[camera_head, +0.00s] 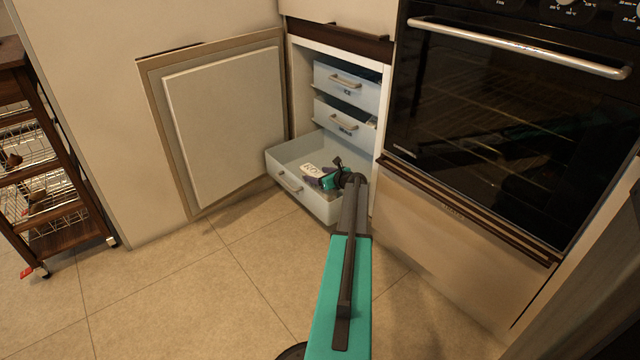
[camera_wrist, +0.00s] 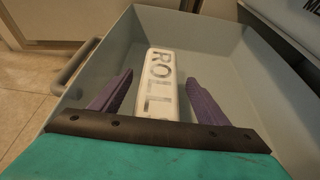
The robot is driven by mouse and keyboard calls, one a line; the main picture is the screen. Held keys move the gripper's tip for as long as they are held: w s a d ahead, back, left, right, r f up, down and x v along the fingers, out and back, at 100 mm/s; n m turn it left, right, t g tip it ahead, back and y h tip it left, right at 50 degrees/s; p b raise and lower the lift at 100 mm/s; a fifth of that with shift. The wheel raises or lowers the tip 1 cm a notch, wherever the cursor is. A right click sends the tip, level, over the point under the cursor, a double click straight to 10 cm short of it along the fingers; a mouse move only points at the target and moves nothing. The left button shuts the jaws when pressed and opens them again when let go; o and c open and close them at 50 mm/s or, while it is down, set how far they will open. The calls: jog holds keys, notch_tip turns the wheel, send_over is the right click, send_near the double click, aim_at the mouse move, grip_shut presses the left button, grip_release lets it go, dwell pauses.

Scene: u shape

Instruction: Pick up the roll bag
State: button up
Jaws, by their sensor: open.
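The roll bag is a white block lettered "ROLL" (camera_wrist: 158,84). It lies on the floor of the pulled-out bottom drawer (camera_head: 287,182), and in the head view it shows as a small white piece (camera_head: 313,170) left of my gripper. My gripper (camera_wrist: 160,92) is open, with its two purple fingers on either side of the roll bag in the wrist view. The near end of the roll bag is hidden behind my gripper's dark front bar. In the head view my gripper (camera_head: 318,179) is down inside the drawer.
Two more drawers, a middle one (camera_head: 345,126) and a top one (camera_head: 347,82), sit above at the back. An open cabinet door (camera_head: 226,127) stands left, and an oven (camera_head: 512,110) is right. A wire-basket cart (camera_head: 62,240) stands far left. The tiled floor in front is clear.

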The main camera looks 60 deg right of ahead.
jog(key=c, duration=1.4)
jog(key=shift+o, duration=0.2)
jog(key=shift+r, duration=0.15)
notch_tip(320, 180, up, 10)
jog(key=p, duration=0.4)
jog(key=shift+p, duration=0.3)
